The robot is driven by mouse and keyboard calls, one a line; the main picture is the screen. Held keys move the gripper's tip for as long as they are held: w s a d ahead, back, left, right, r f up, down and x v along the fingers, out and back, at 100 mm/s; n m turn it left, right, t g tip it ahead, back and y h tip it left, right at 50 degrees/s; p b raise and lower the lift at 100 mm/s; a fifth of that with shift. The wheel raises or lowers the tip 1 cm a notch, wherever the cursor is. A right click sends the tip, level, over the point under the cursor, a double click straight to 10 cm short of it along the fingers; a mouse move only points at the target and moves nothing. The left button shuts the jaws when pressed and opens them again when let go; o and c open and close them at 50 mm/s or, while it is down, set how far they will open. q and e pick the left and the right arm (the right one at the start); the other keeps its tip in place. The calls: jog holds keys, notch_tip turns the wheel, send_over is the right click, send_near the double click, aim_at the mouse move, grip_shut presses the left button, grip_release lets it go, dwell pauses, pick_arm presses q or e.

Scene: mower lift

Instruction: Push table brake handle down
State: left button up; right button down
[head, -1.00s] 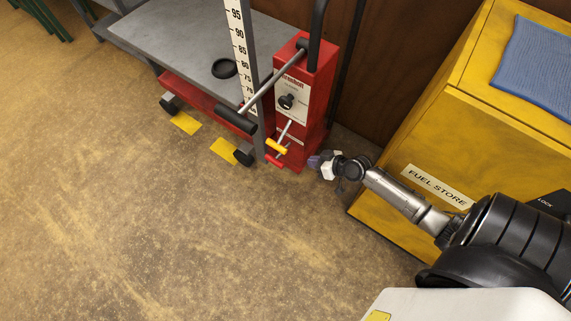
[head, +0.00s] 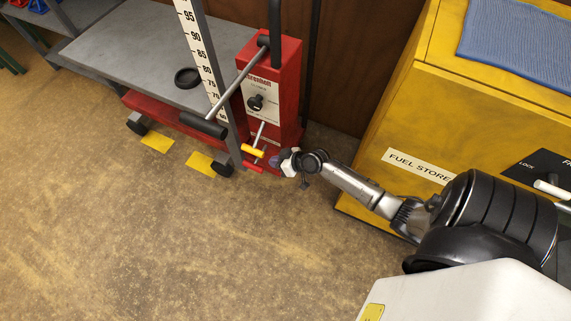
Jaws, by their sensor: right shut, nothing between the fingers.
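The red lift table (head: 270,107) stands against the back wall, with a grey platform (head: 138,48) on its left. Low on the red column are two handles: a yellow one (head: 253,151) and, just below it, a red one (head: 252,166). The frames do not tell for certain which is the brake handle. A larger black-gripped lever (head: 204,125) sticks out above them. My right gripper (head: 274,161) is shut and empty, just right of the two handles by the column's foot. Its fingertips are small here, and I cannot tell whether they touch anything. My left gripper is not in view.
A yellow fuel store cabinet (head: 400,130) stands at the right, close to my right arm, with a blue mat (head: 520,45) on top. A height scale post (head: 205,60) rises left of the column. Yellow floor patches (head: 157,142) lie by the wheels. The front floor is clear.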

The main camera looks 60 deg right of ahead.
aim_at(261, 168)
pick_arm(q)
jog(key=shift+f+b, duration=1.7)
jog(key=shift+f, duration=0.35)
pick_arm(e)
jog(key=shift+w+a+f, duration=0.25)
jog(key=shift+w+f, duration=0.2)
jog(key=shift+f, duration=0.45)
jog(key=shift+w+a+f, duration=0.2)
jog(key=shift+w+f, duration=0.25)
jog(key=shift+f, duration=0.4)
jog(key=shift+w+a+f, duration=0.25)
jog(key=shift+w+f, duration=0.2)
jog(key=shift+f, duration=0.45)
